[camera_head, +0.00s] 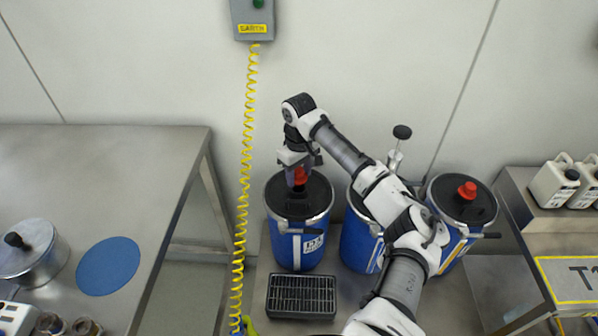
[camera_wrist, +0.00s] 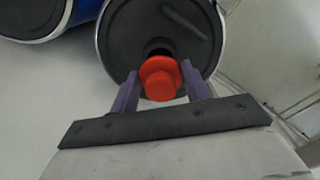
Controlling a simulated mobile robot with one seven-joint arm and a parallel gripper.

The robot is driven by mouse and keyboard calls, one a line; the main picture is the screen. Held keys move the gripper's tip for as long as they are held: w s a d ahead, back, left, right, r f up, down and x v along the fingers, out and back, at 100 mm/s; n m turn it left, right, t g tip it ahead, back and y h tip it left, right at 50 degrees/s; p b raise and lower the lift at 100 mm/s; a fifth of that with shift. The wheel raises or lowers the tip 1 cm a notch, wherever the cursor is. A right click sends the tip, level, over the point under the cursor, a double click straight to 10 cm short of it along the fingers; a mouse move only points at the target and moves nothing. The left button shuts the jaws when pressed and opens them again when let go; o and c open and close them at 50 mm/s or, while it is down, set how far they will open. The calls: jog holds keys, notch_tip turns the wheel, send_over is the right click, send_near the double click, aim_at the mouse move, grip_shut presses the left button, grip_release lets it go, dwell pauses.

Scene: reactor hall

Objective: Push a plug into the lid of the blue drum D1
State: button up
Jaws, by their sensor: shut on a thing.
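My gripper (camera_head: 298,180) is over the left blue drum (camera_head: 290,252), pointing down. It is shut on a red plug (camera_head: 300,175), just above the black lid (camera_head: 290,208) or touching it; I cannot tell which. In the wrist view the plug (camera_wrist: 160,80) is between my purple fingers, with a dark hole (camera_wrist: 158,45) in the lid (camera_wrist: 130,35) partly visible just beyond it. The plug's lower end is hidden.
The right drum (camera_head: 457,250) has a red plug (camera_head: 467,190) in its lid. My arm partly hides the middle drum (camera_head: 355,245). A yellow coiled cord (camera_head: 245,150) hangs left of the drums. A black grated tray (camera_head: 302,296) lies in front. Steel tables flank the drums.

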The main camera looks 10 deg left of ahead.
aim_at(299, 182)
jog(key=shift+d+f, duration=0.1)
dwell(0.6)
jog(key=shift+f+b, duration=0.45)
jog(key=shift+f, duration=0.85)
jog(key=shift+p, duration=0.65)
dwell(0.8)
jog(key=shift+s+f, duration=0.1)
jog(key=shift+f, duration=0.35)
dwell(0.8)
jog(key=o, duration=1)
jog(key=shift+f, duration=0.1)
notch_tip(299, 182, up, 14)
jog(key=shift+f+b, duration=0.1)
jog(key=shift+b, duration=1)
